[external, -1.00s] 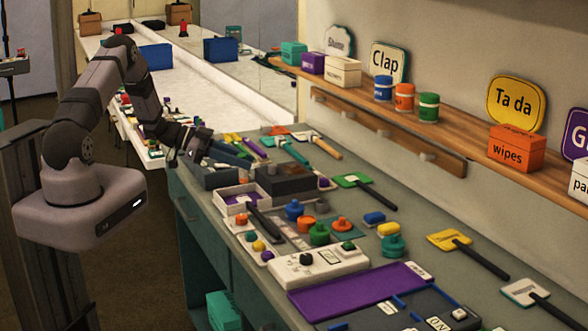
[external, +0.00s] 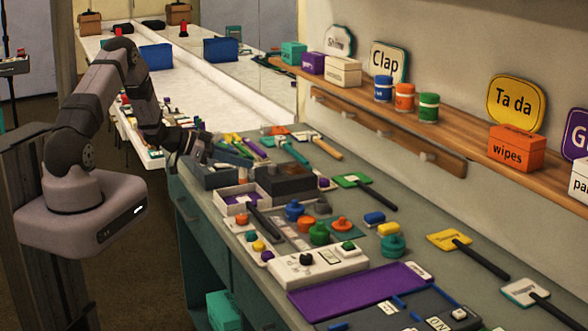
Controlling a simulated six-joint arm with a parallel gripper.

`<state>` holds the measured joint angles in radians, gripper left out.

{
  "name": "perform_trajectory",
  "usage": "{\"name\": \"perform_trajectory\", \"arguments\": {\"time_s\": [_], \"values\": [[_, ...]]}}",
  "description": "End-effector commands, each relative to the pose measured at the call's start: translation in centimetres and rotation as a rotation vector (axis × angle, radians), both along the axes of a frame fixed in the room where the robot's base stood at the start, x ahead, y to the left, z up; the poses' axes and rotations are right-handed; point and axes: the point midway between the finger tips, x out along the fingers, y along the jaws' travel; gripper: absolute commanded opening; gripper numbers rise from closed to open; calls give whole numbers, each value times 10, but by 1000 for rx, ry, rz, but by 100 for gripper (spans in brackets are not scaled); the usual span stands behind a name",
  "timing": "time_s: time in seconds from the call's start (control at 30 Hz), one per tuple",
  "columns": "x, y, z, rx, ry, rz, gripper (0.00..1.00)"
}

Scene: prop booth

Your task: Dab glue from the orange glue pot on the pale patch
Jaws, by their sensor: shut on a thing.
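My gripper (external: 203,152) is at the far left end of the bench, low over a grey tray (external: 222,181) of coloured sticks. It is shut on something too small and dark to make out. Two small orange items stand mid-bench among blue and green knobbed pots: a squat orange pot (external: 306,224) and a low orange piece with a knob (external: 341,225). I cannot tell for sure which is the glue pot. My gripper is well to the left of both, apart from them. A pale flat panel (external: 290,235) lies nearby; I cannot tell if it holds the pale patch.
A dark block (external: 284,182) and a white box (external: 228,206) stand between my gripper and the pots. A white box with knobs (external: 318,266) and a purple mat (external: 355,290) lie nearer. The wall shelf (external: 460,126) holds jars and boxes, including an orange jar (external: 404,97).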

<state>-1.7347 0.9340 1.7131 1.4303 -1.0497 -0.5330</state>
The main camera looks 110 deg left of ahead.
Motion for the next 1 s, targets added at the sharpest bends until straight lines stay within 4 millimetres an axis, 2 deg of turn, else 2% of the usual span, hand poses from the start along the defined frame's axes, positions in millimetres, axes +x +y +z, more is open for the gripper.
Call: {"name": "perform_trajectory", "arguments": {"time_s": [0.1, 0.4, 1.0], "values": [[0, 0, -15, 0, 0, 0, 0], [0, 0, -37, 1, -1, 0, 0], [0, 0, -40, 1, -1, 0, 0]]}}
